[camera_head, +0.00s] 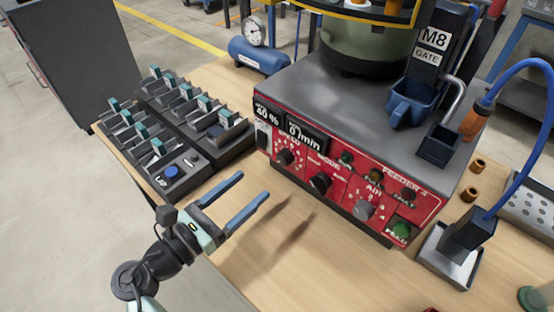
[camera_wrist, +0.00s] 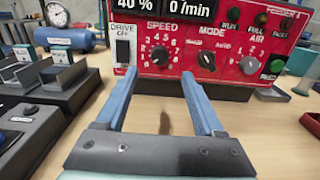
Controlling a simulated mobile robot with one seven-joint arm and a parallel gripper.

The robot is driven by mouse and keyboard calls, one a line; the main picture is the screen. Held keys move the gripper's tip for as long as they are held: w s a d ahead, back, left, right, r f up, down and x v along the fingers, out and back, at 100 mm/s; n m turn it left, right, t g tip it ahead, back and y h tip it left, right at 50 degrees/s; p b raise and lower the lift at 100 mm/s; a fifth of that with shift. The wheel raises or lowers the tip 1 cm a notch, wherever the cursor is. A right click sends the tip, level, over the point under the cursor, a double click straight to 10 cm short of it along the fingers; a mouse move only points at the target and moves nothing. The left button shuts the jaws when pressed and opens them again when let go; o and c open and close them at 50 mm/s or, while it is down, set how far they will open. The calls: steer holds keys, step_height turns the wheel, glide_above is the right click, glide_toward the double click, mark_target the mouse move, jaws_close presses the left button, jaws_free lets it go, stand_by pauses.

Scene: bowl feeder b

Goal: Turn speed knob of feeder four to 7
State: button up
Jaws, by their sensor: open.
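Feeder four is a grey box with a red front panel (camera_head: 335,182), marked FEEDER 4. The black speed knob (camera_head: 285,157) is at the left of this panel, under a display reading 40 %. In the wrist view the speed knob (camera_wrist: 159,56) sits inside a ring of numbers, beyond and between my fingers. I cannot tell exactly which number its pointer is at. My gripper (camera_head: 254,190) is open and empty, in front of the panel and apart from it. It also shows in the wrist view (camera_wrist: 153,82), its two blue fingers spread and pointing at the panel.
The mode knob (camera_head: 320,183) and air knob (camera_head: 364,210) are right of the speed knob. The drive switch (camera_wrist: 123,50) is close on its left. A black rack (camera_head: 193,137) with several teal-tagged slots stands left. The wooden table (camera_head: 262,250) before the panel is clear.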

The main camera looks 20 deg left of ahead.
mark_target(281, 160)
steer(key=x, duration=0.9)
steer(key=shift+b, duration=0.35)
steer(key=shift+s, duration=0.1)
jaws_close()
